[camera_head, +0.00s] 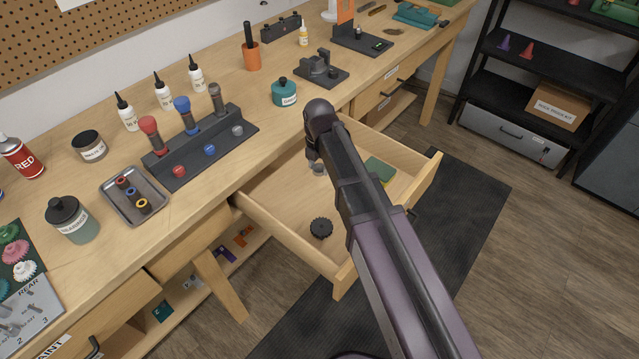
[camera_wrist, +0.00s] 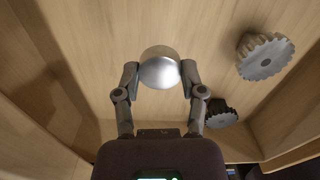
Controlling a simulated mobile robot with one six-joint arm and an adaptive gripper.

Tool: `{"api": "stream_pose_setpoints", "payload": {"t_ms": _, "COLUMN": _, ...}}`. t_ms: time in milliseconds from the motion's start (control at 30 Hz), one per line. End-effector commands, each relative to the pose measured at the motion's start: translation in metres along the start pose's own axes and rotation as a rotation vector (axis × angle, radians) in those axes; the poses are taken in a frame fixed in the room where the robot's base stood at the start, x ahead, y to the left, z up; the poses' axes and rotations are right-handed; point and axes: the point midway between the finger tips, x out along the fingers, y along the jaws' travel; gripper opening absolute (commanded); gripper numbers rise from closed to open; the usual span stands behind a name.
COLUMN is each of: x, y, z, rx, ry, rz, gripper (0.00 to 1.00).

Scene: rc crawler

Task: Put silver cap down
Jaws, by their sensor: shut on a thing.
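The silver cap (camera_wrist: 159,71) is a shiny round piece. In the wrist view it sits between the two fingertips of my gripper (camera_wrist: 160,78), which is shut on it. Bare wooden drawer floor lies behind it. I cannot tell whether the cap touches the floor. In the head view my arm reaches into the open drawer (camera_head: 280,240). My gripper there (camera_head: 316,160) is mostly hidden by the arm, and the cap cannot be made out surely.
In the drawer are a grey gear (camera_wrist: 265,57), a dark gear (camera_head: 321,228) and a green item (camera_head: 380,169). Drawer walls close in around the gripper. On the bench stands a dark rack (camera_head: 215,145) with coloured knobs, beside a grey tray (camera_head: 135,195).

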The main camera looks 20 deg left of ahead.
Motion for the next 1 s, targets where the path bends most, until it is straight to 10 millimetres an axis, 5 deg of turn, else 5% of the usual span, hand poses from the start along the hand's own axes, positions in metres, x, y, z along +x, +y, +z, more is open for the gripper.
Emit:
{"api": "stream_pose_setpoints", "payload": {"t_ms": 667, "x": 0.016, "y": -0.001, "z": 0.001, "rx": 0.001, "ry": 0.000, "rz": 0.000, "gripper": 0.05}}
{"api": "stream_pose_setpoints", "payload": {"t_ms": 1000, "x": 0.040, "y": -0.001, "z": 0.001, "rx": 0.001, "ry": 0.000, "rz": 0.000, "gripper": 0.05}}
